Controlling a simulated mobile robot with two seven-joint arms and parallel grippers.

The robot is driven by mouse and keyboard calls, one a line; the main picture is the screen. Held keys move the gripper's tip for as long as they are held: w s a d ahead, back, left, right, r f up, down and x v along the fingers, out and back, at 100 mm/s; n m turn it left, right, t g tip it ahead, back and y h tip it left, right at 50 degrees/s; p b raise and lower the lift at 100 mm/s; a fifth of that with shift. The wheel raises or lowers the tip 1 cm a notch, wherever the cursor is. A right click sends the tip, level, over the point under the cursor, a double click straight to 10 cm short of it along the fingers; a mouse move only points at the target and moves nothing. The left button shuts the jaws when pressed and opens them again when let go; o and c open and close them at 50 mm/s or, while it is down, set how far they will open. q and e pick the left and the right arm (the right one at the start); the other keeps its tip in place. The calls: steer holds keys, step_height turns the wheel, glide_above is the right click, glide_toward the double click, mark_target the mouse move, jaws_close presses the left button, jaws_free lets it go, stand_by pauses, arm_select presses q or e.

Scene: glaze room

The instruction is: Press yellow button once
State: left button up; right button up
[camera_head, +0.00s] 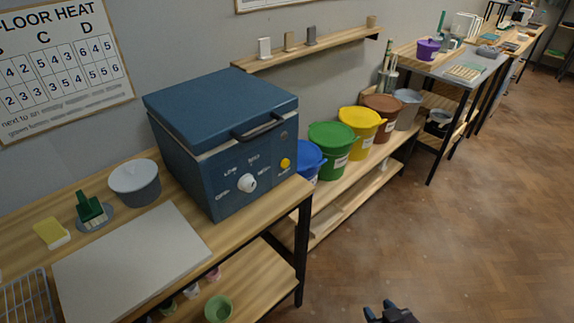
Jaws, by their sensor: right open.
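The yellow button (285,163) is a small round knob on the front panel of a blue kiln-like box (221,146), at the panel's right end. The box stands on the near wooden table with its lid down. A white dial (247,183) sits to the left of the button on the same panel. My right gripper (388,308) shows at the bottom edge, dark and open, over the floor. It is well apart from the box and the button. My left gripper is out of view.
On the table (190,198) are a white board (132,261), a grey pot (135,184), a green brush (91,208), a yellow sponge (51,233) and a wire rack (27,299). Lidded buckets, one green (331,150), line a low shelf behind. The floor (440,240) at right is clear.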

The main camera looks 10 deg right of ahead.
steer(key=shift+s+f, duration=0.1)
steer(key=shift+s, duration=0.05)
jaws_close()
steer(key=shift+s+f, duration=0.15)
steer(key=shift+s, duration=0.2)
steer(key=shift+w, duration=0.2)
steer(key=shift+w+r, duration=0.25)
steer(key=shift+w, duration=0.05)
steer(key=shift+s+f, duration=0.1)
steer(key=shift+s, duration=0.1)
